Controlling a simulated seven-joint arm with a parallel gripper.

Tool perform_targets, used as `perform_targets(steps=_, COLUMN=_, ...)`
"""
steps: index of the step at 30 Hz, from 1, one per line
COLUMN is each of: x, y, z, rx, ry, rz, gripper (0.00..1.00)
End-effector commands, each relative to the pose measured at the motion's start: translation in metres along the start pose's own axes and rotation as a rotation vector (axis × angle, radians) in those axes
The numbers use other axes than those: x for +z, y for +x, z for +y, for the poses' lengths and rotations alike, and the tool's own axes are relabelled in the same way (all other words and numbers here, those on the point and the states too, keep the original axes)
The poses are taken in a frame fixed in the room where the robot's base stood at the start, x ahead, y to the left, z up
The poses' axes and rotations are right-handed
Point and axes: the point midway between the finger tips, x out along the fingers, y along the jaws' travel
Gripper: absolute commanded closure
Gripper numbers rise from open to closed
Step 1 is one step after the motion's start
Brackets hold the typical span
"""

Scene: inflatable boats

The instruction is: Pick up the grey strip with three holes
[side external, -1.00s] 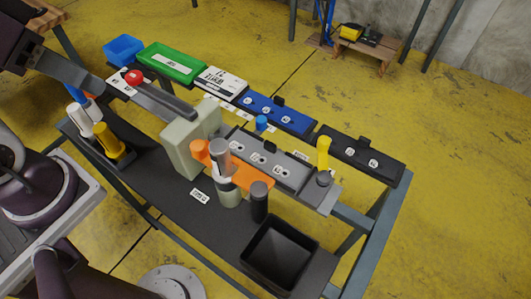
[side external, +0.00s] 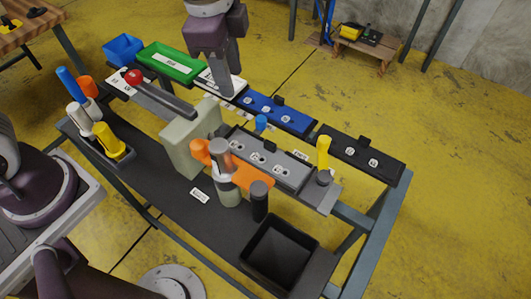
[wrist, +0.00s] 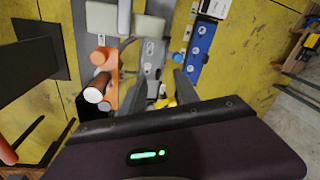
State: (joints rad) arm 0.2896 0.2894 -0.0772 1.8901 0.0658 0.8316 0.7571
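The grey strip (side external: 268,160) lies along the middle of the bench with several white round marks on top, which I take for its holes or labels. In the wrist view the grey strip (wrist: 151,50) runs up from between my fingers. My gripper (side external: 226,92) is raised above the back of the bench, over the white card and left of the strip, pointing down. In the wrist view my gripper (wrist: 161,82) shows two dark fingers apart with nothing held between them. The strip's near end is partly hidden by the fingers in the wrist view.
A blue strip (side external: 277,113) and a black strip (side external: 362,158) lie behind. An orange clamp-like part (side external: 240,180), a pale block (side external: 182,149) and a yellow upright tool (side external: 323,150) stand close to the grey strip. A black bin (side external: 277,254) is at the front.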

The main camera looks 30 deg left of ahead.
Motion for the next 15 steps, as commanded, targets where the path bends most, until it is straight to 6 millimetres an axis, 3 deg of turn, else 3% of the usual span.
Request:
perform_targets(steps=1, x=-0.019, y=0.028, z=0.002, rx=0.039, ry=0.108, rz=-0.021, gripper=0.63)
perform_targets(steps=3, x=-0.04, y=0.061, z=0.005, rx=0.077, ry=0.244, rz=-0.036, gripper=0.63)
perform_targets(steps=6, x=-0.057, y=0.092, z=0.011, rx=0.112, ry=0.365, rz=-0.045, gripper=0.63)
perform_targets(steps=15, x=-0.061, y=0.137, z=0.016, rx=0.13, ry=0.415, rz=-0.051, gripper=0.63)
